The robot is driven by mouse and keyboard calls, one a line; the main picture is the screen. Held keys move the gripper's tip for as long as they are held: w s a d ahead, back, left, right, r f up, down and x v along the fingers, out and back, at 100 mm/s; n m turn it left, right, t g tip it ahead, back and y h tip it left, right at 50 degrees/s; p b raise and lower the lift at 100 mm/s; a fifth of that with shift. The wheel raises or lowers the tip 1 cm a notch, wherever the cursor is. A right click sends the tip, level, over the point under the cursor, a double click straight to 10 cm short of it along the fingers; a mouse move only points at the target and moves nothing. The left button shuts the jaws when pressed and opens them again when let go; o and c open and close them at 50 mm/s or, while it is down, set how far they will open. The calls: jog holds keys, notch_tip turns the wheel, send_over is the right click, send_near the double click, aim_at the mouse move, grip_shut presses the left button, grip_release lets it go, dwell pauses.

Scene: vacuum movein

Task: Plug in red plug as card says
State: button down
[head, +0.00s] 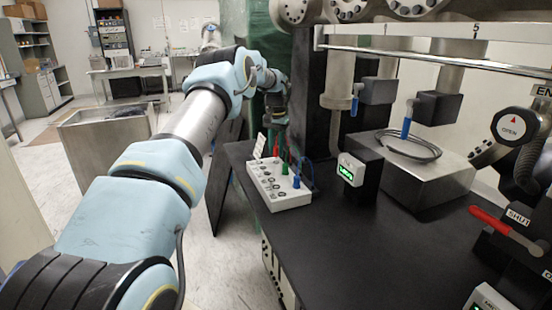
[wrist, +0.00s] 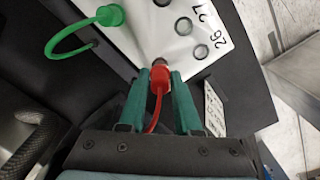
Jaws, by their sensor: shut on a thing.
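My gripper (wrist: 160,75) is shut on the red plug (wrist: 158,84), with one green finger on each side of it. The red lead curves back toward my wrist. The plug's tip is over the near edge of the white socket board (wrist: 228,32); I cannot tell whether it sits in a socket. In the head view the red plug (head: 276,150) stands at the far end of the board (head: 290,203), below my gripper (head: 273,128). A small white card (wrist: 214,108) with print too small to read is beside the board; it also shows in the head view (head: 259,146).
A green plug (head: 284,169) and a blue plug (head: 296,182) stand on the board. A display box (head: 350,170) and a metal block (head: 412,165) with a coiled cable are to the right. Pipes and a rail hang above. The bench front is clear.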

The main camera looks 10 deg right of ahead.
aim_at(275, 147)
notch_tip(275, 147, up, 6)
jog(key=shift+r+b, duration=0.1)
jog(key=shift+b, duration=0.5)
jog(key=shift+a+r, duration=0.15)
jog(key=shift+r, duration=0.15)
jog(key=shift+s+a+f+p, duration=0.25)
jog(key=shift+s+a+f, duration=0.25)
jog(key=shift+a+f, duration=0.55)
jog(key=shift+s+a+f+p, duration=0.3)
jog(key=shift+s+a+f, duration=0.3)
jog(key=shift+f, duration=0.75)
jog(key=shift+s+a+f+p, duration=0.25)
jog(key=shift+s+a+f, duration=0.15)
jog(key=shift+a+f, duration=0.7)
jog(key=shift+d+f, duration=0.15)
jog(key=shift+p, duration=0.4)
jog(key=shift+f+b, duration=0.55)
jog(key=shift+f, duration=0.5)
jog(key=c, duration=0.5)
grip_release()
